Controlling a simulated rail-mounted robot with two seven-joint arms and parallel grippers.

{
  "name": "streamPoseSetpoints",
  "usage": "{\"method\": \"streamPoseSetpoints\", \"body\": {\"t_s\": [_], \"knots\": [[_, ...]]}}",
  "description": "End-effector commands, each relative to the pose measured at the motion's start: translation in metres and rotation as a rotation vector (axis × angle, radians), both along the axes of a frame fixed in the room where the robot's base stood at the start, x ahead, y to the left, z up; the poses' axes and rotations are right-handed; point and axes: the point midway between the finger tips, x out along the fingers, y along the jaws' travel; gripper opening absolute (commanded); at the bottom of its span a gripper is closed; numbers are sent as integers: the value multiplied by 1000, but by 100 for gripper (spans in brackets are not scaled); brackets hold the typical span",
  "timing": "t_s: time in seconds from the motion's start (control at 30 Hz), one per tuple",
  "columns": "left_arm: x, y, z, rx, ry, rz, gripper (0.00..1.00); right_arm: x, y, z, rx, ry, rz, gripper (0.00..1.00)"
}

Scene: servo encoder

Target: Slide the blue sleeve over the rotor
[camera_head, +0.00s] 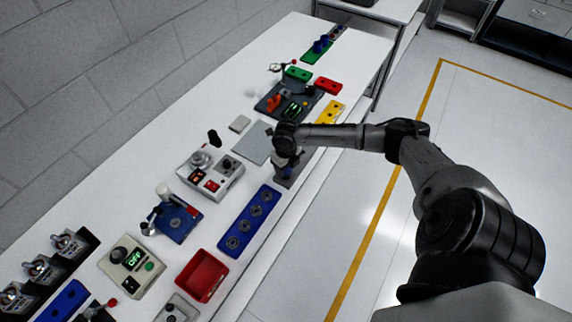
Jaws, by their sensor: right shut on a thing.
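My right gripper (287,162) reaches down over the table's right-hand edge, seen from above and partly hidden by its own wrist. It is shut on a small blue piece, which I take to be the blue sleeve (287,172). Directly below is a small dark grey base (288,182) on the table. I cannot make out the rotor; my gripper may hide it. I cannot tell whether the sleeve touches anything below. My left gripper is not in view.
A blue tray with round recesses (235,241) lies in front of the gripper. A box with buttons (222,186) stands to its left, and a flat grey plate (254,143) behind. A red bin (203,276) and a green-display box (132,264) are nearer. Open floor lies right.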

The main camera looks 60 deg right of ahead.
Motion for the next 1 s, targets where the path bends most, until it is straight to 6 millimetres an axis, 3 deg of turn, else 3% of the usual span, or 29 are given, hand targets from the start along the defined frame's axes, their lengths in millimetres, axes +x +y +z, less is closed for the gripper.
{"method": "streamPoseSetpoints", "body": {"t_s": [0.47, 0.5, 0.77, 0.93, 1.0], "knots": [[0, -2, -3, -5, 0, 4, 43, 0, 0, -6, -1, 0, 0, 33], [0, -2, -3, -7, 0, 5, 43, 0, 0, -6, -1, 0, 0, 58], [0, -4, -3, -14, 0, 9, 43, 0, 0, -6, 0, 0, 0, 83], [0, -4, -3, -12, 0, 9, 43, 0, 0, -6, 0, 0, 0, 85], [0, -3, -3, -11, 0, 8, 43, 0, 0, -6, 0, 1, 0, 91]]}}
